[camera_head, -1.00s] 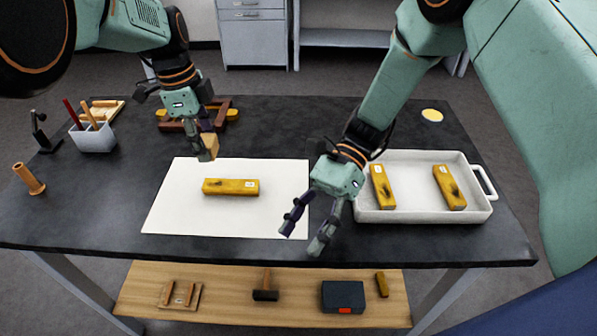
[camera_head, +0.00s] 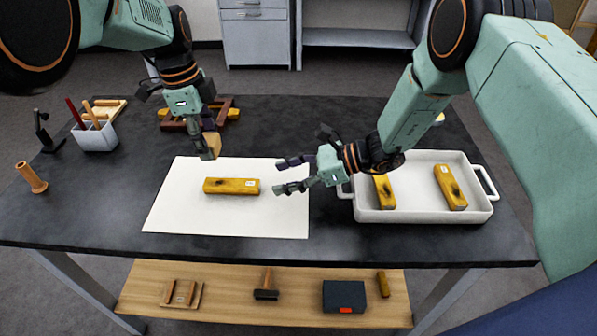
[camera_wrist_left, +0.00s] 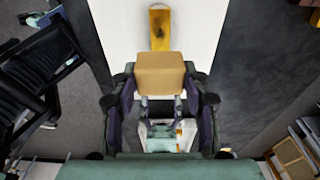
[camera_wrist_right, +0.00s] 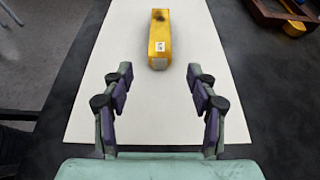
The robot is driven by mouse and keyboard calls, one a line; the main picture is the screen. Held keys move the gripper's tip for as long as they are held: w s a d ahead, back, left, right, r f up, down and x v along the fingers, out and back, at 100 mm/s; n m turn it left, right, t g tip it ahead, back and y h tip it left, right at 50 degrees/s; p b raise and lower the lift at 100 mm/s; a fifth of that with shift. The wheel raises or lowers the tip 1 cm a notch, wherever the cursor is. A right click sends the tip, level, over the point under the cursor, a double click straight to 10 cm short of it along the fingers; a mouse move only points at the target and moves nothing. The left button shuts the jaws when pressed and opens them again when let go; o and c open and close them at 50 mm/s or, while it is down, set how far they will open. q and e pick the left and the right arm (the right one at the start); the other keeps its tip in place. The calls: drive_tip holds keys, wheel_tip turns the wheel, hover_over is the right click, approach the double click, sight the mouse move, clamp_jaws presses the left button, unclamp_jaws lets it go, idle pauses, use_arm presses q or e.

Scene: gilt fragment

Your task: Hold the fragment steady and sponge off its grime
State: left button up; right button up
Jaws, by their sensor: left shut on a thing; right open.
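A gilt fragment (camera_head: 231,186) lies lengthwise on the white sheet. It has a pale label at its right end; a dark grime patch shows on it in the left wrist view (camera_wrist_left: 159,30) and the right wrist view (camera_wrist_right: 160,38). My left gripper (camera_head: 208,144) is shut on a tan sponge (camera_wrist_left: 161,75), held above the sheet just behind the fragment, apart from it. My right gripper (camera_head: 283,176) is open and empty, to the right of the fragment, its fingers pointing at the labelled end without touching.
A white tray (camera_head: 420,215) at the right holds two more gilt bars (camera_head: 450,187). A white sheet (camera_head: 180,215) lies under the fragment. A wooden rack (camera_head: 232,112), a tool cup (camera_head: 95,138) and an orange handled piece (camera_head: 31,177) stand behind and left. The front tabletop is clear.

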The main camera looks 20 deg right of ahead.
sight(256, 184)
drive_tip(key=x, duration=0.8)
drive_tip(key=shift+w+a+f, duration=0.1)
drive_tip(key=shift+a+f, duration=0.1)
drive_tip(key=shift+a, duration=0.1)
drive_tip(key=shift+d, duration=0.1)
clamp_jaws()
idle(0.3)
